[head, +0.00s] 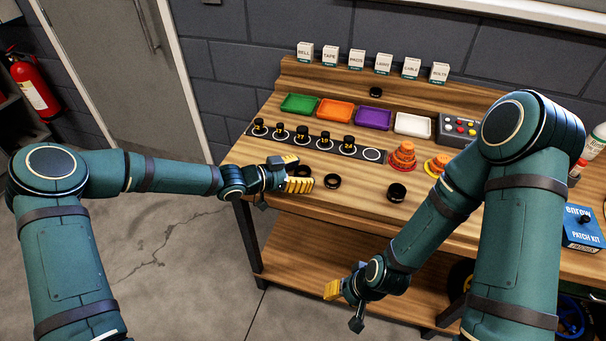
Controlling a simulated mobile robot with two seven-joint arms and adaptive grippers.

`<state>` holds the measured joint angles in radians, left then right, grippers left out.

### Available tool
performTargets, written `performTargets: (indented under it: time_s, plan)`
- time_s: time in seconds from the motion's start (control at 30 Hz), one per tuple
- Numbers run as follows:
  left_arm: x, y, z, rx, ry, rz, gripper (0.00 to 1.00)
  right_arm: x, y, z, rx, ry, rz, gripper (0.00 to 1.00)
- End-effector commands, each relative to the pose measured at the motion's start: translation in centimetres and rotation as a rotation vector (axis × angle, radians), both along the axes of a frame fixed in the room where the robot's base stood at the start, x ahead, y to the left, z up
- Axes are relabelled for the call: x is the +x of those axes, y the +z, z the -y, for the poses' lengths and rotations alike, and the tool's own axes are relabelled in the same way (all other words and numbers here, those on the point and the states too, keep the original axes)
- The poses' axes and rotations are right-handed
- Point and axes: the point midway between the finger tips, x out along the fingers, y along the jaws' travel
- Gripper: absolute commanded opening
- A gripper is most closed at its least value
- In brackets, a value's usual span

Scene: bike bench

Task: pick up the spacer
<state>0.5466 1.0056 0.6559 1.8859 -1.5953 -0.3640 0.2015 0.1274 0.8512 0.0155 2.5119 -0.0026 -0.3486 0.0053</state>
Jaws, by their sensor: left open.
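Several small dark round parts lie on the wooden bench, and I cannot tell for sure which is the spacer. A black ring (332,181) lies flat just right of my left gripper. A black round part (397,192) lies further right. Another dark round part (301,171) shows partly between the yellow fingertips of my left gripper (296,173). That gripper is open, low over the bench's left front; contact cannot be made out. My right gripper (342,302) hangs in front of the bench, below its top, away from these parts; its jaw opening is unclear.
Behind lies a dark strip (362,152) with several black knobbed pieces. Green (299,104), orange, purple and white trays stand behind it, under labelled boxes. Orange stacked cones (402,157), a grey button box (458,129) and a blue patch kit box (582,228) stand to the right.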

Motion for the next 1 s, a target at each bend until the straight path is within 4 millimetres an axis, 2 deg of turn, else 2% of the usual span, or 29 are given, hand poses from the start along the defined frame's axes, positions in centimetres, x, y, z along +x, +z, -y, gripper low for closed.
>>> performTargets:
  time_s: [0.2, 0.23, 0.37, 0.4, 0.8, 0.87, 1.0]
  plan:
    - [0.0, 0.0, 0.1, 0.0, 0.0, 0.0, 0.65, 0.0, 0.0, 0.0, 0.0, 0.0, 0.001, 0.47]
    - [0.0, 0.0, 0.0, 0.0, 0.0, 0.0, 0.6, 0.0, 0.0, 0.0, 0.0, 0.0, 0.001, 0.47]
    - [0.0, 0.0, 0.0, 0.0, 0.0, 0.0, 0.14, 0.0, 0.0, 0.0, 0.0, 0.0, 0.001, 0.47]
    - [0.0, 0.0, 0.0, 0.0, 0.0, 0.0, 0.12, 0.0, 0.0, 0.0, 0.0, 0.0, 0.001, 0.47]
    - [0.0, 0.1, 0.0, 0.001, 0.0, 0.0, 0.1, 0.0, 0.1, 0.0, 0.0, 0.0, 0.001, 0.47]
    - [0.0, 0.5, 0.0, 0.002, 0.0, 0.002, 0.1, 0.0, 0.2, 0.0, 0.0, 0.0, 0.0, 0.47]
    - [0.0, 2.6, 0.0, 0.003, -0.002, 0.005, 0.1, -0.1, 0.8, 0.0, 0.0, 0.001, -0.002, 0.47]
